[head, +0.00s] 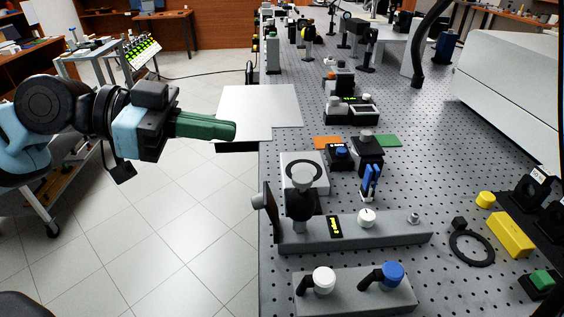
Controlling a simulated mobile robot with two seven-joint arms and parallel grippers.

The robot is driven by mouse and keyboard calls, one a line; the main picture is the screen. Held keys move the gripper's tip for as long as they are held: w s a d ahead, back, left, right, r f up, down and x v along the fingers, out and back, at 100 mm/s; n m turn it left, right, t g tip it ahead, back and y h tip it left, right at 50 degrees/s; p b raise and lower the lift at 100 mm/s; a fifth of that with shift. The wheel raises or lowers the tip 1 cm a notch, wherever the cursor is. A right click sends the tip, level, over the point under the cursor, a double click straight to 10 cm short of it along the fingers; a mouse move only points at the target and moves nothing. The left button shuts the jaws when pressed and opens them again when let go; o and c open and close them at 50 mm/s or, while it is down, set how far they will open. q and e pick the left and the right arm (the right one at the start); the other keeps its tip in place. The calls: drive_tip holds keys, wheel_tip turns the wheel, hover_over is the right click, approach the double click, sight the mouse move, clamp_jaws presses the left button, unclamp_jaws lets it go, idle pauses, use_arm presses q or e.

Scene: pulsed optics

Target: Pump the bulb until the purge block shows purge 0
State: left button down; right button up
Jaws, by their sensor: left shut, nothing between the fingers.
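My left gripper (233,131) has green fingers, shut with nothing between them. It is in the air left of the optical table, over a white panel at the table's left edge. A long grey block (385,235) lies on the near part of the table and seems to be the purge block. It carries a small black display (335,227) with yellow-green text too small to read. A dark rounded piece (302,203) with a grey cap stands at the block's left end; I cannot tell if it is the bulb. The gripper is well apart from it. My right gripper is not in view.
A nearer grey block (345,298) bears a white knob (323,279) and a blue knob (393,274). The white panel (270,104) sticks out past the table edge. A yellow block (510,235) and a black ring (472,248) lie at right. Bare perforated tabletop (445,175) is right of centre.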

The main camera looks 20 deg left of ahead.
sight(302, 182)
use_arm(q)
drive_tip(key=shift+s+f, duration=0.1)
drive_tip(key=shift+s, duration=0.05)
drive_tip(key=shift+d, duration=0.1)
